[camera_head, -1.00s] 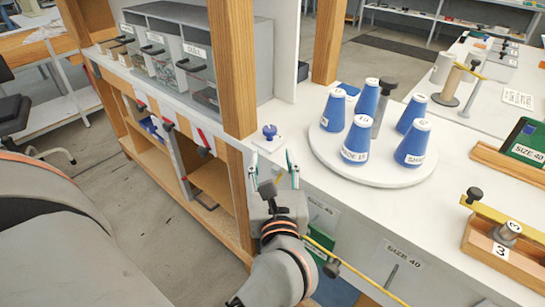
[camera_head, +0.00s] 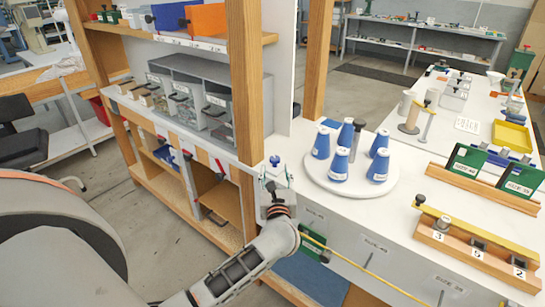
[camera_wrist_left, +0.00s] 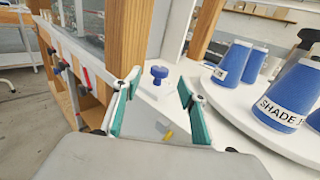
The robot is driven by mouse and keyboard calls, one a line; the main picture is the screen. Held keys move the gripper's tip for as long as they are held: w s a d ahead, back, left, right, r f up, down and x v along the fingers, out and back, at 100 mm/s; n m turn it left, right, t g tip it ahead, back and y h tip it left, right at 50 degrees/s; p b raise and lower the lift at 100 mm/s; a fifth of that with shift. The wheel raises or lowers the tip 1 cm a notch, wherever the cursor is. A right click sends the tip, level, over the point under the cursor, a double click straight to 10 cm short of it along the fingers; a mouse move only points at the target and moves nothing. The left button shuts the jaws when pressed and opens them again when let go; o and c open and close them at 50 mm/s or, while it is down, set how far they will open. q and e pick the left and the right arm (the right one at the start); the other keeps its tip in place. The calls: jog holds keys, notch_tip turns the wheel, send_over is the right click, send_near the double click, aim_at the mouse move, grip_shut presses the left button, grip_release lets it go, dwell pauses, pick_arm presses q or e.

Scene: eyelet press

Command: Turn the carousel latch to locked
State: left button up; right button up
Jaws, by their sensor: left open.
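The carousel latch is a blue knob (camera_head: 275,160) on a small white plate at the table's left edge. It stands beside the round white carousel (camera_head: 349,187), which carries several blue cones (camera_head: 340,160). My left gripper (camera_head: 276,178) is open and empty, just in front of the knob. In the left wrist view the knob (camera_wrist_left: 159,73) shows upright between and beyond the two teal fingertips (camera_wrist_left: 160,90), with neither visibly touching it. Latch markings are too small to read. My right gripper is not in view.
A wooden post (camera_head: 244,90) and a grey drawer unit (camera_head: 205,100) stand close left of the latch. A dark-knobbed grey post (camera_head: 357,138) rises beside the cones. Wooden racks (camera_head: 475,248) sit at the right. The white tabletop between carousel and racks is clear.

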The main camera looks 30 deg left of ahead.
aim_at(275, 161)
pick_arm(q)
jog(key=x, duration=0.7)
jog(key=shift+w+a+f, duration=0.2)
jog(key=shift+w, duration=0.15)
jog(key=c, duration=1.1)
